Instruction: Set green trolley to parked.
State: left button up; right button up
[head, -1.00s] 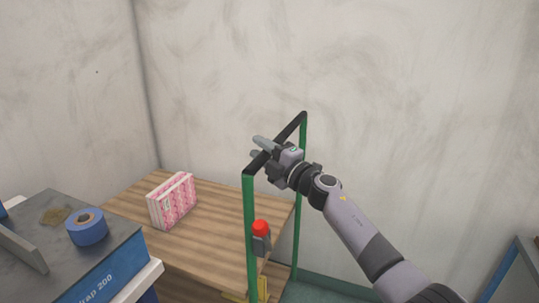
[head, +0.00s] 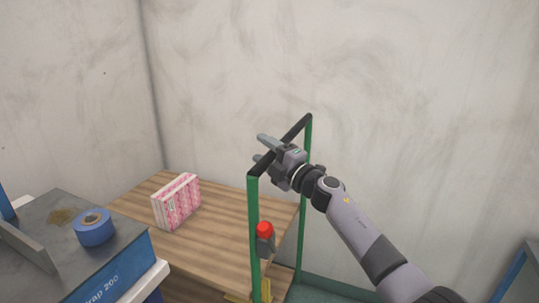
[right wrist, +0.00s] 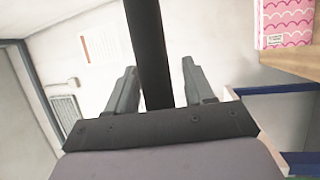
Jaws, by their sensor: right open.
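The green trolley has two green uprights (head: 254,230) joined by a black handle bar (head: 298,129). A grey fitting with a red knob (head: 265,229) sits by the near upright. My right gripper (head: 262,148) is at the handle bar, with its fingers apart. In the right wrist view the black bar (right wrist: 148,50) runs between the two open fingers, with a gap on each side. The trolley's wheels and base are out of view. My left gripper is not in view.
A wooden top (head: 225,225) beside the green frame carries a pink and white patterned box (head: 176,203). At the left, a dark-topped blue unit (head: 120,270) holds a blue tape roll (head: 94,227). Bare grey walls stand close behind. A blue-edged object (head: 515,275) is at the lower right.

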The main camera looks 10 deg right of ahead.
jog(key=shift+s+d+p, duration=0.35)
jog(key=shift+s+d, duration=0.1)
jog(key=p+v, duration=0.1)
jog(key=v, duration=0.4)
jog(key=shift+s+f+p, duration=0.15)
jog(key=shift+s+p, duration=0.2)
jog(key=shift+s, duration=0.05)
jog(key=shift+f, duration=0.1)
jog(key=s+d+f+m+h+p, duration=0.2)
jog(key=s+d+f+m+h, duration=0.15)
jog(key=s+f+m, duration=0.5)
jog(key=s+d+f+m+h+p, duration=0.2)
jog(key=s+f+m+h, duration=0.2)
jog(key=s+f+m, duration=0.4)
jog(key=s+d+f+m+g+h+p, duration=0.1)
jog(key=s+f+m+g, duration=0.1)
jog(key=s, duration=0.8)
jog(key=s+d+f+m+g+h+p, duration=0.1)
jog(key=s+f+m+g, duration=0.2)
jog(key=s+f, duration=0.4)
jog(key=s, duration=0.3)
jog(key=shift+s+g+p, duration=0.3)
jog(key=shift+s+g, duration=0.05)
jog(key=shift+g, duration=0.05)
